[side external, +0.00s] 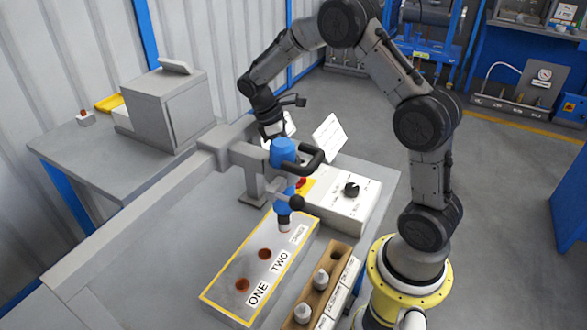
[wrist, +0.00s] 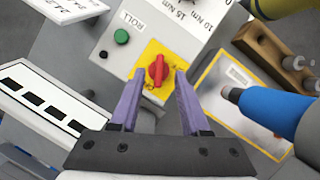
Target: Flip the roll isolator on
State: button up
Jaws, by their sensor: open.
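The roll isolator is a red rotary knob (wrist: 158,70) on a yellow plate (wrist: 150,52), on the grey control box (wrist: 185,35). Its grip runs roughly up and down in the wrist view. In the side view the red knob (side external: 301,183) is partly hidden behind the blue tool. My gripper (wrist: 160,74) is open, with its two purple fingers toward either side of the knob. I cannot tell whether they touch it. In the side view my gripper's fingers are hidden behind the blue tool and its mount.
A green button (wrist: 121,37) and a "ROLL" label sit beside the isolator. A black dial (side external: 351,188) is on the same box. A blue tool (side external: 284,152) with a black handle hangs close by, over a plate (side external: 228,262) with holes. A wooden rack (side external: 341,262) holds sockets.

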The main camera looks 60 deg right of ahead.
notch_tip(320, 180, up, 4)
jog(key=shift+f, duration=0.25)
jog(key=shift+r, duration=0.1)
jog(key=f+t, duration=0.1)
jog(key=f, duration=0.2)
jog(key=f+t+y, duration=0.1)
jog(key=f, duration=0.2)
jog(key=s+f+t+y, duration=0.1)
jog(key=f, duration=0.3)
jog(key=shift+d+t, duration=0.3)
jog(key=shift+t, duration=0.1)
grip_shut()
dwell(0.4)
